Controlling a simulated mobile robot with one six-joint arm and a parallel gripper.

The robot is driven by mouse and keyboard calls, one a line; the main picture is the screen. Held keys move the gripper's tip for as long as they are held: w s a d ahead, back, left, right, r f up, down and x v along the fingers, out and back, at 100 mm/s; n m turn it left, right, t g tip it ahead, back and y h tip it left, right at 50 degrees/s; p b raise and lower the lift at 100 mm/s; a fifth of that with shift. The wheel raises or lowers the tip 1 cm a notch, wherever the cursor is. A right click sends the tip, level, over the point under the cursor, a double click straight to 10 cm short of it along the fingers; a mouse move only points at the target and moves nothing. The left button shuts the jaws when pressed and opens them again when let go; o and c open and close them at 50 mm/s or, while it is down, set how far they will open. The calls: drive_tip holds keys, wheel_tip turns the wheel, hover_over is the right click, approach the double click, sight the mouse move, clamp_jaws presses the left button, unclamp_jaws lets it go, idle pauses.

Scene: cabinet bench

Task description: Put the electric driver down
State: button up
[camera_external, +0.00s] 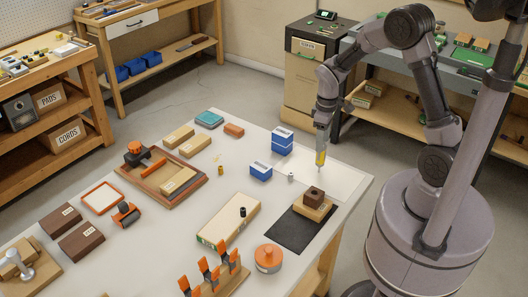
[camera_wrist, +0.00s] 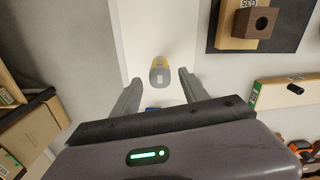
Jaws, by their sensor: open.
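The electric driver (camera_external: 320,158) is yellow and grey and stands about upright over the pale sheet at the bench's far right corner. In the wrist view the driver (camera_wrist: 159,68) shows end-on between my fingers, with a gap on each side. My gripper (camera_external: 321,146) is at the driver's upper end, pointing down. Its two fingers are spread apart in the wrist view (camera_wrist: 161,73). I cannot tell whether the driver's lower tip touches the sheet.
Blue boxes (camera_external: 261,172) and a small grey cylinder (camera_external: 291,177) stand left of the driver. A black mat (camera_external: 290,232) with a wooden block and dark cube (camera_external: 314,194) lies nearer. The pale sheet (camera_external: 345,181) is bare around the driver.

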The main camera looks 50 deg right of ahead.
wheel_tip(320, 180, up, 5)
drive_tip(key=shift+a+f+p, duration=0.1)
drive_tip(key=shift+p, duration=0.45)
drive_tip(key=s+a+r+m+t, duration=0.2)
drive_tip(key=s+a+r, duration=0.3)
drive_tip(key=r, duration=0.2)
drive_tip(key=s+a+r+m+t+y, duration=0.1)
drive_tip(key=s+a+r, duration=0.3)
drive_tip(key=r, duration=0.4)
drive_tip(key=shift+s+a+m+t, duration=0.45)
drive_tip(key=shift+s+m, duration=0.25)
drive_tip(key=shift+s, duration=0.2)
drive_tip(key=shift+o, duration=0.5)
drive_tip(key=s+a+r+m+t+y, duration=0.1)
drive_tip(key=s+a+r+m+t, duration=0.1)
drive_tip(key=s, duration=0.4)
drive_tip(key=shift+s+a, duration=0.35)
drive_tip(key=shift+a, duration=0.35)
drive_tip(key=shift+w, duration=0.1)
drive_tip(key=shift+d, duration=0.1)
